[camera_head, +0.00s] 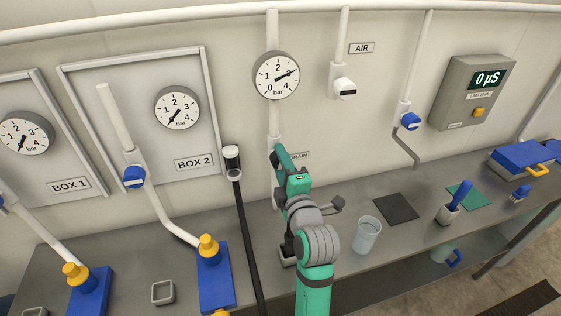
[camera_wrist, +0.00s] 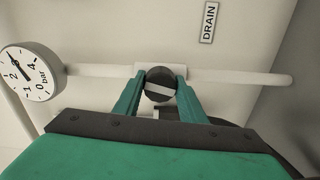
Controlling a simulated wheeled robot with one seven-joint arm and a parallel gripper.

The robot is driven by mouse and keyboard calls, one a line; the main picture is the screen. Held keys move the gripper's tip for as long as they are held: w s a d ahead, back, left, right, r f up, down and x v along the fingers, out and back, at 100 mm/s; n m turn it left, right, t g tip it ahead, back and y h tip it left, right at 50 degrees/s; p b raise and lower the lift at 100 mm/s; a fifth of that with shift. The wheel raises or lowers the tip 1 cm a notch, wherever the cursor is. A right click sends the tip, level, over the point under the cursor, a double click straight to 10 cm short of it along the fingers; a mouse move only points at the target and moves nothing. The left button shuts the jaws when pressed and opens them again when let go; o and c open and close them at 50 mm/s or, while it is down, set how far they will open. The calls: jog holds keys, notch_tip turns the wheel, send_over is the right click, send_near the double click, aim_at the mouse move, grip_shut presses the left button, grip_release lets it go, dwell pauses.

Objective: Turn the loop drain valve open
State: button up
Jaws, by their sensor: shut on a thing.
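The loop drain valve shows in the wrist view as a dark round knob (camera_wrist: 158,79) with a pale bar across its face. It sits on a white pipe (camera_wrist: 235,77) beside the DRAIN label (camera_wrist: 209,22). My gripper (camera_wrist: 160,84) has its two green fingers on either side of the knob and is shut on it. In the head view my gripper (camera_head: 277,153) reaches the wall pipe below the gauge (camera_head: 276,75), and my arm hides the knob there. The pale bar looks nearly crosswise between the fingers, slightly tilted.
A black hose with a white-topped end (camera_head: 232,158) stands close left of my arm. A clear beaker (camera_head: 367,234) stands on the bench right of my arm. A blue-handled valve (camera_head: 410,121) and an AIR valve (camera_head: 344,88) are on the wall to the right.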

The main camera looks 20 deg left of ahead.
jog(key=shift+n, duration=1.3)
jog(key=shift+a, duration=0.15)
jog(key=o, duration=1.1)
jog(key=shift+c, duration=0.2)
jog(key=v, duration=1.1)
